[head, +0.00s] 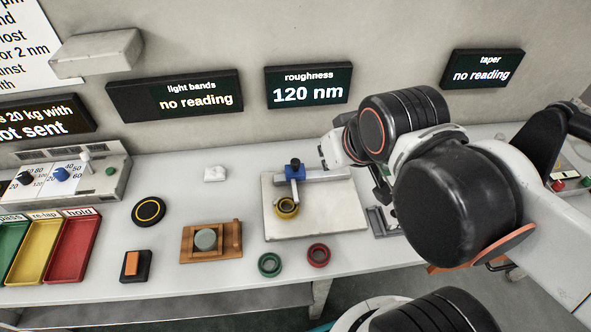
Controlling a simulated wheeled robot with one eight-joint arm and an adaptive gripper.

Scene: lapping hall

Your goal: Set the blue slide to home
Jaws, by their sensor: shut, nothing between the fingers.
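The blue slide (294,168) is a blue knob with a black top on a light grey rail (327,176). It sits near the rail's left part, and a pale arm runs down from it to a yellow ring (287,208) on the pale plate (335,215). My gripper (383,196) is to the right of the plate, apart from the blue slide. It is small, dark and partly hidden by my arm. It appears shut and empty. No home mark on the rail can be made out.
Green (270,265) and red (318,255) rings lie in front of the plate. A wooden fixture (211,242) with a grey-green disc and a black round pad (148,212) stand left. A control box (70,174) and coloured trays (74,247) are far left. The roughness display (308,86) reads 120 nm.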

